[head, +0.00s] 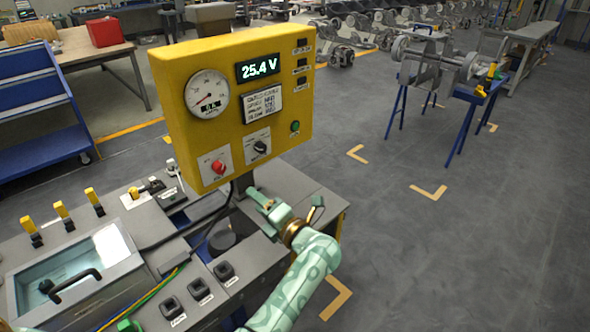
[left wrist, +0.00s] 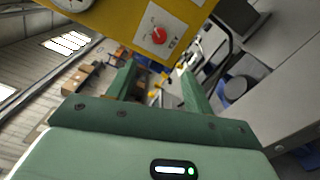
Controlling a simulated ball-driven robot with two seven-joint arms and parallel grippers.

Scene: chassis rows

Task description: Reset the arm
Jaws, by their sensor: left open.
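My left arm, pale green with a patterned sleeve, reaches up from the bottom of the head view. Its gripper (head: 260,208) is just below the yellow panel box (head: 232,165), over the right part of the grey bench. In the left wrist view the two green fingers (left wrist: 158,78) stand apart with nothing held between them. The panel's red knob (left wrist: 158,36) shows beyond the fingers; it also shows in the head view (head: 218,167). Whether the gripper touches the panel or bench cannot be told. My right gripper is not in view.
The bench (head: 262,255) carries a clear-lidded box (head: 75,275), yellow-topped switches (head: 62,211), black sockets (head: 198,288) and cables. A blue shelf rack (head: 40,110) stands at left. A blue trestle with a metal part (head: 440,70) stands at right. The floor right of the bench is clear.

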